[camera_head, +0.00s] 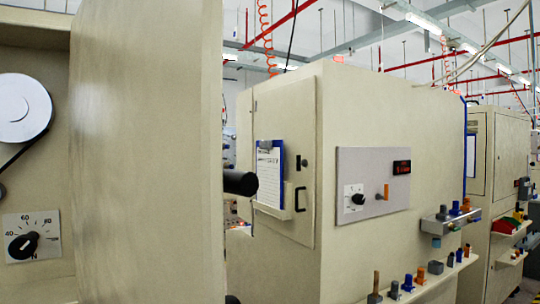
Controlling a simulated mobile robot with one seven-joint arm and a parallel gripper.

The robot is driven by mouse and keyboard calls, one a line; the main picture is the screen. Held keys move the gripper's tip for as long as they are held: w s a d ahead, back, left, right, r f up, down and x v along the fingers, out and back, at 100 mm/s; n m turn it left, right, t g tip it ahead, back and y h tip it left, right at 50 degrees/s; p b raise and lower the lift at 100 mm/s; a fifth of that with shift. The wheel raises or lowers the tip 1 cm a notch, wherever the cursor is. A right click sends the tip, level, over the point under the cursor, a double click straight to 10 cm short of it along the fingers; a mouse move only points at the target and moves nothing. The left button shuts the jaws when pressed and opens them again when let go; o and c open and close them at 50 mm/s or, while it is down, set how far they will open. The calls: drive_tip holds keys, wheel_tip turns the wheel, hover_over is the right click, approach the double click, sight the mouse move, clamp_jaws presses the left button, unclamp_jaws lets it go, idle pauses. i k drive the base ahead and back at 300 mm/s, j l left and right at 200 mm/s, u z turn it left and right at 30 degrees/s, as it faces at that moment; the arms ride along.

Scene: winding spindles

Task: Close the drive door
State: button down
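A large cream door panel (145,150) stands open in the left foreground, its face seen at close range. It appears to be the drive door. A black cylindrical handle (240,183) sticks out to the right past its right edge. Left of the panel is an open machine bay with a pale pulley disc (22,108), a black belt and a dial knob (23,245). My gripper is not in view. The hinge and the lower edge of the panel are not clear to see.
A cream cabinet (280,260) stands to the right, with a shut door, clipboard (269,175) and grey control panel (372,185). Shelves with small coloured parts (420,277) stick out from its right side. More machines stand at far right.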

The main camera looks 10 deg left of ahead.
sight(145, 89)
drive_tip(key=i+u, duration=0.1)
drive_tip(key=u, duration=0.75)
drive_tip(key=i+l+u, duration=0.1)
drive_tip(key=u, duration=0.3)
drive_tip(key=l+u, duration=0.15)
drive_tip(key=u, duration=0.3)
drive_tip(key=i+l+u, duration=0.1)
drive_tip(key=u, duration=0.3)
drive_tip(key=l+u, duration=0.15)
drive_tip(key=u, duration=0.25)
drive_tip(key=i+l+u, duration=0.1)
drive_tip(key=l+u, duration=0.25)
drive_tip(key=u, duration=0.15)
